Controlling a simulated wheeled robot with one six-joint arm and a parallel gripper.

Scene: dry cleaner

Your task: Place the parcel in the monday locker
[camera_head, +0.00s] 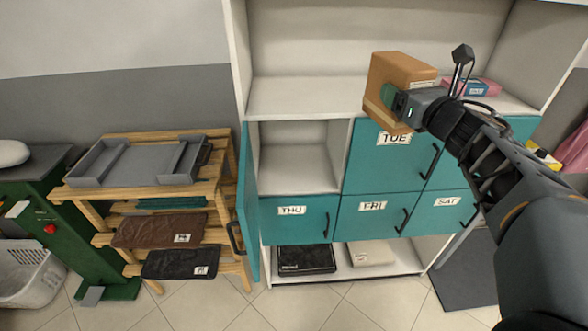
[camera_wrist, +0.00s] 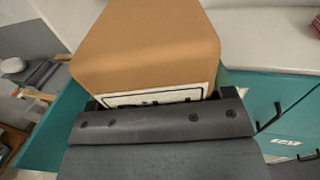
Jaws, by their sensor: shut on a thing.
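The parcel (camera_head: 402,70), a brown box with a white label, is held in my gripper (camera_head: 400,104). It is up in front of the shelf above the lockers, over the TUE door (camera_head: 385,165). In the wrist view the parcel (camera_wrist: 145,48) fills the upper middle, with my gripper (camera_wrist: 160,115) shut on it. The open locker (camera_head: 298,165) at the upper left of the teal block is empty, left of TUE and above THU. Its door (camera_head: 247,205) is swung out to the left, nearly edge-on. No MON label shows.
The THU (camera_head: 298,222), FRI (camera_head: 373,216) and SAT (camera_head: 448,213) doors are shut. A wooden rack (camera_head: 160,200) with a grey tray and folded cloths stands left of the open door. A pink and blue box (camera_head: 480,87) lies on the shelf behind my arm.

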